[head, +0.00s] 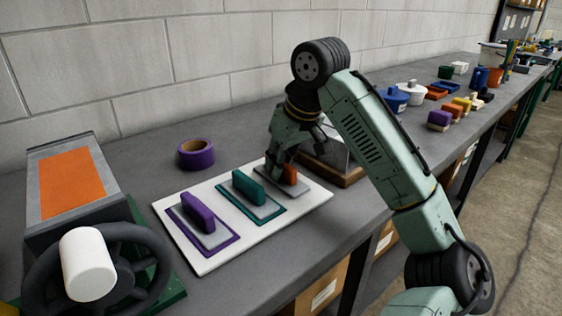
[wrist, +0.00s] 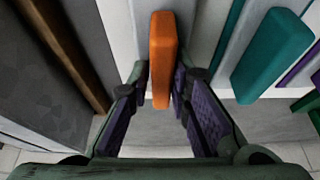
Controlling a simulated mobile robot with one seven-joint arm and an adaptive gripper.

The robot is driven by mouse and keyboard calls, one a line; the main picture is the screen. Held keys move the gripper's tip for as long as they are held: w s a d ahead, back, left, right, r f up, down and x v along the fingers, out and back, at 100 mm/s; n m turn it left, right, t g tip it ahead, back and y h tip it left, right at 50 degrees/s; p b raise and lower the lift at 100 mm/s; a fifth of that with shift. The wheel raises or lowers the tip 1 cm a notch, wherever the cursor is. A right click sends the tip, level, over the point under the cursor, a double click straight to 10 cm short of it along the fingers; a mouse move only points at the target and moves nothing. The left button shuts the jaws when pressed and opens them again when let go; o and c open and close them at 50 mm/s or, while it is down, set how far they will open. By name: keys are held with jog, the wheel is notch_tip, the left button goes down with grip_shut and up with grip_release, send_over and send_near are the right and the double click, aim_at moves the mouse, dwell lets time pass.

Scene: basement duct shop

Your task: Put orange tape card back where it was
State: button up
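The orange tape card is a grey plate with an upright orange handle (head: 289,174). It is at the right end of the white board (head: 206,264), and I cannot tell if its plate touches the board. My gripper (head: 283,168) is down over this handle from above. In the wrist view the orange handle (wrist: 162,50) stands between the fingertips (wrist: 162,85), which appear to press on both sides. A teal-handled card (head: 250,189) and a purple-handled card (head: 199,212) lie to its left, each inside an outline of its own colour. No orange outline shows.
A wood-based grey block (head: 345,176) stands close behind my gripper, at the board's right. A purple tape roll (head: 196,154) lies behind the board. A machine with a black handwheel (head: 135,272) is at the left. Pots and coloured blocks stand farther right. The bench front edge is near.

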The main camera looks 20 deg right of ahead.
jog(key=o, duration=0.3)
jog(key=v, duration=1.2)
jog(key=shift+r, duration=0.15)
jog(key=shift+d, duration=0.1)
